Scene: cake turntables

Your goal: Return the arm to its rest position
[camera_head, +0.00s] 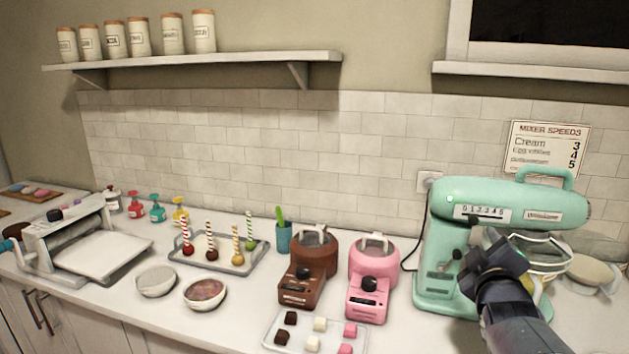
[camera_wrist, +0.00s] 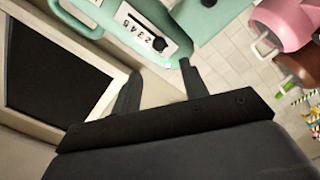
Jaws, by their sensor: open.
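My gripper (camera_head: 487,268) is dark and raised at the lower right of the head view, in front of the mint-green stand mixer (camera_head: 500,215). It overlaps the mixer's body and whisk area; whether it touches the mixer cannot be told. In the wrist view the two black fingers (camera_wrist: 159,78) stand apart with nothing between them. That view is tilted, and the mixer's numbered speed panel (camera_wrist: 148,33) shows beyond the fingertips. My forearm fills the lower right corner of the head view and hides part of the mixer's base.
A pink melter (camera_head: 370,285) and a brown melter (camera_head: 308,275) stand left of the mixer. A tray of cubes (camera_head: 270,340) lies before them. Two bowls (camera_head: 156,281), a cake-pop tray (camera_head: 240,266) and a roller machine (camera_head: 75,250) stand farther left. A shelf (camera_head: 200,60) is above.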

